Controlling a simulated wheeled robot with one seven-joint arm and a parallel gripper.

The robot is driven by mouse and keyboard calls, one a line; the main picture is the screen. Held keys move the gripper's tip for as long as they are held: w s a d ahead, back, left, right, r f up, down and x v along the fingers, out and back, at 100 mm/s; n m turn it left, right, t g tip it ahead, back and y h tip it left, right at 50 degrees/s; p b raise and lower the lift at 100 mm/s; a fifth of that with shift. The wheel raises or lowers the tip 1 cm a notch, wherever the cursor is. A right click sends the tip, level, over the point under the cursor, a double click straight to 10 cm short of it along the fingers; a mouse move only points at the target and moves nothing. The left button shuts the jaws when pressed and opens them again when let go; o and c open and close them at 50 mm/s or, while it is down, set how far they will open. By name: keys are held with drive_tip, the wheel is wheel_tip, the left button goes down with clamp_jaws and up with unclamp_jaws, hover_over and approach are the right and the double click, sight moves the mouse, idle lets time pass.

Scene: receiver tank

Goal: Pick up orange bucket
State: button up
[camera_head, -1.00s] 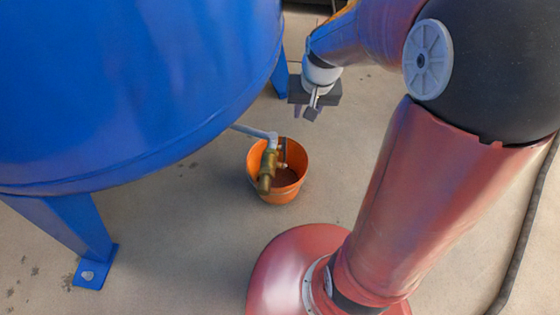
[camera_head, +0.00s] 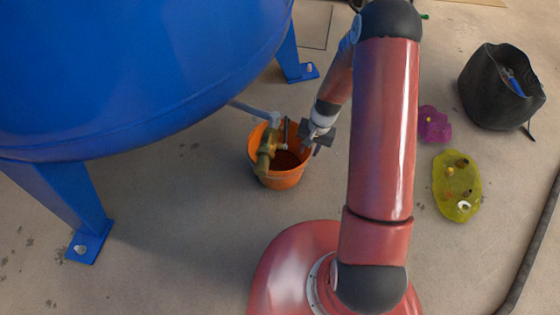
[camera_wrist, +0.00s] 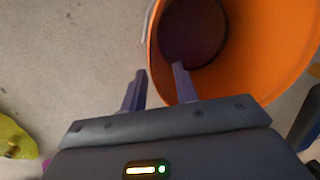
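The orange bucket (camera_head: 285,179) stands upright on the floor under the brass valve (camera_head: 266,152) of the blue tank, with dark contents inside. My gripper (camera_head: 311,146) is at the bucket's right rim in the head view. In the wrist view the bucket (camera_wrist: 262,68) fills the upper right. My gripper (camera_wrist: 158,85) is open there, its two fingers apart. The right finger overlaps the bucket's opening and the left finger is outside, so the rim runs between them. I cannot tell whether either finger touches the wall.
A black bag (camera_head: 490,95), a purple item (camera_head: 433,124) and a yellow item (camera_head: 446,180) lie at right. Open floor lies left of the bucket.

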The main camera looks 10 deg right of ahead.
drive_tip(key=f, duration=0.3)
drive_tip(key=f+b, duration=0.1)
drive_tip(key=shift+s+a+f, duration=0.2)
drive_tip(key=shift+a+f, duration=0.15)
drive_tip(key=shift+a, duration=0.05)
drive_tip(key=shift+c, duration=0.3)
clamp_jaws()
drive_tip(key=shift+r, duration=0.15)
idle(0.6)
